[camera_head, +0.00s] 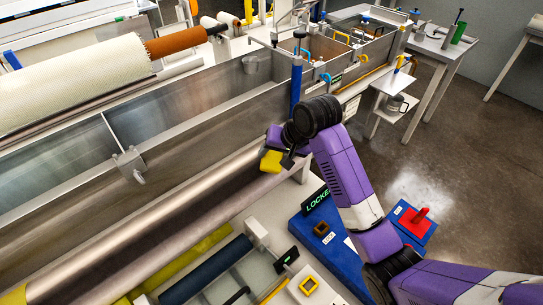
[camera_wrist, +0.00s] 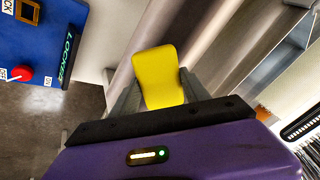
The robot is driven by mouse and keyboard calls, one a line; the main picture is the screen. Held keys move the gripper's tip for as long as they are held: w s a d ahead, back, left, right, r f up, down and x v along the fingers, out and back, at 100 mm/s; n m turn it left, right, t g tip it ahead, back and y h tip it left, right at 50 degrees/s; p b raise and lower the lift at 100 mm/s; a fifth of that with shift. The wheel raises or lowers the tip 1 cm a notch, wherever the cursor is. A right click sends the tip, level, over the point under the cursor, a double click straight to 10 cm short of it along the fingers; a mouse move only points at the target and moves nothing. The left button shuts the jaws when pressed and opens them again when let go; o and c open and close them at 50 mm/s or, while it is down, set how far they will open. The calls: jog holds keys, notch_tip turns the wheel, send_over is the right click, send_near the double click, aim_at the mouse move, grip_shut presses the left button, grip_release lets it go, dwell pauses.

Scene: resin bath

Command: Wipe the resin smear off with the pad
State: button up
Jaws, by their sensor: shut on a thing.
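My gripper (camera_head: 283,158) is shut on a yellow pad (camera_head: 271,161), seen in the head view just over the near right end of a long metal roller (camera_head: 150,220). In the wrist view the yellow pad (camera_wrist: 159,77) sits between the two grey fingers. The roller surface (camera_wrist: 226,55) lies beyond it. I cannot tell whether the pad touches the roller. I see no clear resin smear in either view.
A long metal bath (camera_head: 190,120) runs behind the roller. A blue post (camera_head: 296,85) stands close behind my gripper. Open floor (camera_head: 440,130) lies beyond.

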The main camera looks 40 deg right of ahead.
jog(key=shift+v, duration=0.85)
jog(key=shift+v, duration=1.2)
jog(key=shift+s+r, duration=0.15)
jog(key=shift+r, duration=0.1)
